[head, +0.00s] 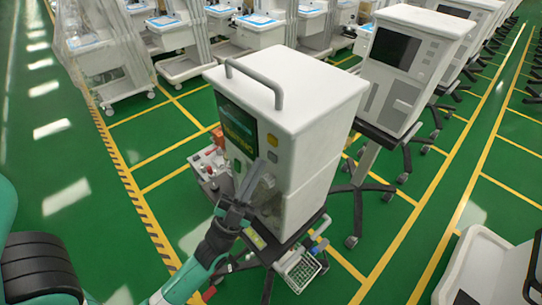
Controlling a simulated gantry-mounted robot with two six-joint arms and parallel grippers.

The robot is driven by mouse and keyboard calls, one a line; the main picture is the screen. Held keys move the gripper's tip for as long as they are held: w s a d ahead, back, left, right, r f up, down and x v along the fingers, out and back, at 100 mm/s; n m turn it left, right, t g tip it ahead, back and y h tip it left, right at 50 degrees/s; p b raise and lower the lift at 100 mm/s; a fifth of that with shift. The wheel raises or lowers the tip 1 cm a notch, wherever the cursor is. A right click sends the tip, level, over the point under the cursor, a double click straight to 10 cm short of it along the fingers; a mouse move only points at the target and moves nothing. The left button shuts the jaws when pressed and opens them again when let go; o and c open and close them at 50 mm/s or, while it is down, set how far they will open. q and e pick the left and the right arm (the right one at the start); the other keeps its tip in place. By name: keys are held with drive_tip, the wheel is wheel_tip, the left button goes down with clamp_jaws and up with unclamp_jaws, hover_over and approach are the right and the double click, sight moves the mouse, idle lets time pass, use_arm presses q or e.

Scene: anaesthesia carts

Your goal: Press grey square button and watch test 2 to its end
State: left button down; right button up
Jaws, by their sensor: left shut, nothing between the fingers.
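A white anaesthesia machine (300,100) with a grey top handle stands on a wheeled cart in the middle of the head view. Its front has a dark green screen (237,122) with yellow lettering too small to read surely. Small round and square controls (272,148) sit on the panel right of the screen. I cannot tell which one is the grey square button; it may be hidden. My left gripper (255,180) is shut and empty, its fingertips at the lower front panel below the screen. I cannot tell whether they touch it. My right gripper is not in view.
A red and white device (210,170) is beside the cart at left. Another machine (410,60) stands close behind right. More carts line the back. Green floor (70,150) is clear at left.

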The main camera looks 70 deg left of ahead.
use_arm(q)
drive_tip(key=shift+s+d, duration=0.25)
drive_tip(key=shift+s, duration=0.55)
drive_tip(key=shift+s+d, duration=0.3)
drive_tip(key=shift+s, duration=0.5)
drive_tip(key=shift+s+d, duration=0.25)
drive_tip(key=shift+s, duration=0.55)
